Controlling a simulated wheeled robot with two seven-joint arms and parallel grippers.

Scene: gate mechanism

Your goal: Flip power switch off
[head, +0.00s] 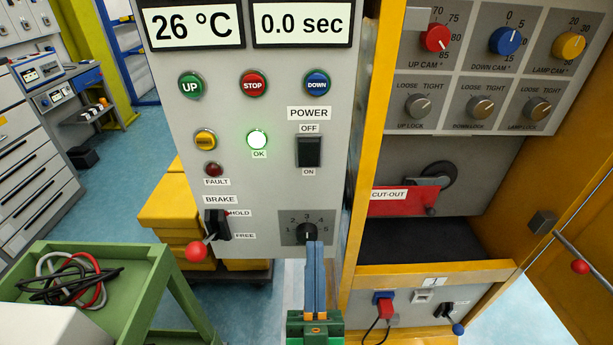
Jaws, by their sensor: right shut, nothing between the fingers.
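The power switch (309,151) is a black rocker on the grey control panel (225,140), with OFF marked above it and ON below. I cannot tell for sure which half is pressed in. My right gripper (315,246) comes up from the bottom middle, its blue fingers shut and empty. Its tips are well below the switch in the picture, just at the lower edge of the black rotary knob (307,232). I cannot tell whether they touch the knob. The OK lamp (257,140) glows green-white. My left gripper is not in view.
A brake lever (197,252) with a red ball sticks out at the panel's lower left. A yellow post (365,150) stands right of the panel, beside the red cut-out handle (403,200). A green cart (130,310) with cables is at lower left. The space before the switch looks clear.

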